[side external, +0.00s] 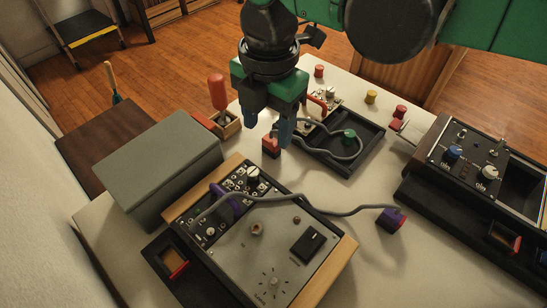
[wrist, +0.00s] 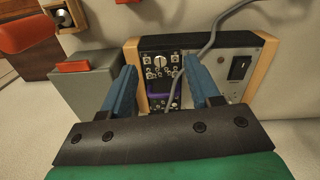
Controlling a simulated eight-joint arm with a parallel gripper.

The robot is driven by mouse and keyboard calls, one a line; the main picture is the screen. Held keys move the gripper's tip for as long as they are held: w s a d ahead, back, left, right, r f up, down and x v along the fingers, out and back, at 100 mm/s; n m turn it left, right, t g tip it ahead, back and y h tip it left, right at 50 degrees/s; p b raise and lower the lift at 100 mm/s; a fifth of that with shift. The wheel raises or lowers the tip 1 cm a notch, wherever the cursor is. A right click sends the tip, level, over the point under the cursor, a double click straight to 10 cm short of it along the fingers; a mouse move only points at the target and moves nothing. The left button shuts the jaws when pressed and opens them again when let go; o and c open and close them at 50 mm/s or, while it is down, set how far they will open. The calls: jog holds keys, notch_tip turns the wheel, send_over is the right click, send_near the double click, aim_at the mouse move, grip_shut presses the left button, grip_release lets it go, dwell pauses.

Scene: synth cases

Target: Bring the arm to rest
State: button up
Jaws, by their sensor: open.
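My gripper (side external: 268,130) hangs above the table at the centre of the side view, green at the body with two blue fingers pointing down. In the wrist view the gripper (wrist: 162,70) shows its blue fingers spread apart with nothing held between them. Below and beyond them is the wood-sided synth case (wrist: 262,60), which also stands at the front in the side view (side external: 335,272). A red-orange plug-like block (side external: 271,147) shows just below the fingers in the side view; I cannot tell the gap between them.
A grey cable (side external: 330,208) runs across the synth case to a purple plug (side external: 391,221) on the table. A black tray (side external: 350,165) holds another cable. A grey box (side external: 155,165) stands left, a second synth (side external: 465,165) right. Several coloured knobs stand at the back.

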jog(key=w+d+r+m+t+y, duration=0.1)
jog(key=d+r+m, duration=0.2)
jog(key=d+m, duration=0.45)
jog(key=w+d+r+m+t, duration=0.2)
jog(key=d+m, duration=0.3)
jog(key=d, duration=0.5)
jog(key=s+d+f+m+t, duration=0.1)
jog(key=s+d+m+t, duration=0.1)
jog(key=d+m, duration=0.5)
jog(key=s+d+f+m+t+h, duration=0.1)
jog(key=s+d+f+m+t, duration=0.1)
jog(key=s+d+m, duration=0.3)
jog(key=d+m, duration=0.3)
jog(key=shift+s+d+f+m, duration=0.15)
jog(key=shift+d+f+m, duration=0.15)
jog(key=shift+m, duration=0.05)
